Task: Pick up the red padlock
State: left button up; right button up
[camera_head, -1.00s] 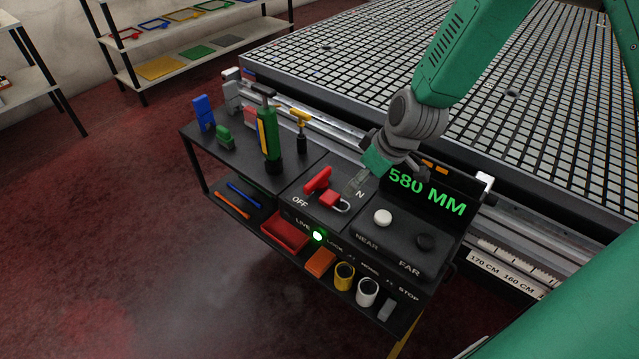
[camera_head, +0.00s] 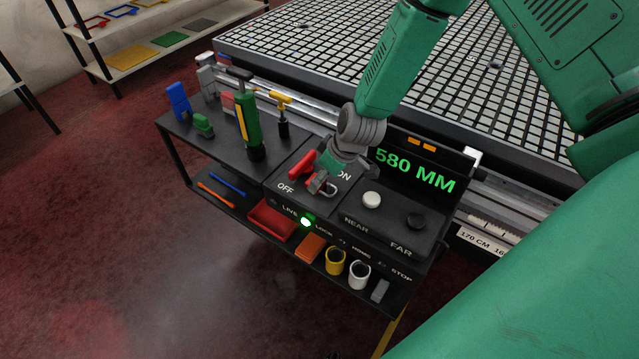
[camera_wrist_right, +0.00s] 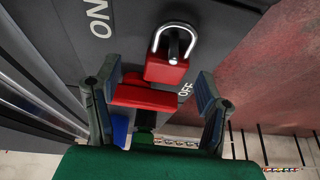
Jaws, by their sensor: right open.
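The red padlock (camera_wrist_right: 167,70) shows in the right wrist view with its silver shackle around a dark post on the black panel. In the head view my gripper mostly covers it, and its shackle (camera_head: 331,192) shows beside the fingers. A red switch handle (camera_wrist_right: 145,96) lies beside the padlock, nearer the wrist camera; it also shows in the head view (camera_head: 300,164). My right gripper (camera_wrist_right: 158,95) is open and empty. Its fingers are on either side of the red handle, with the padlock body beyond their tips. My left gripper is not in view.
A green and yellow tool (camera_head: 247,122) stands to the left. The grid table (camera_head: 300,45) lies behind.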

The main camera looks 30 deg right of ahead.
jog(key=shift+a+x, duration=0.25)
jog(key=shift+x, duration=0.9)
jog(key=shift+w+a, duration=0.1)
jog(key=shift+a, duration=0.2)
jog(key=shift+d+r, duration=0.1)
jog(key=c, duration=1.2)
jog(key=shift+d, duration=0.25)
jog(key=shift+c, duration=0.7)
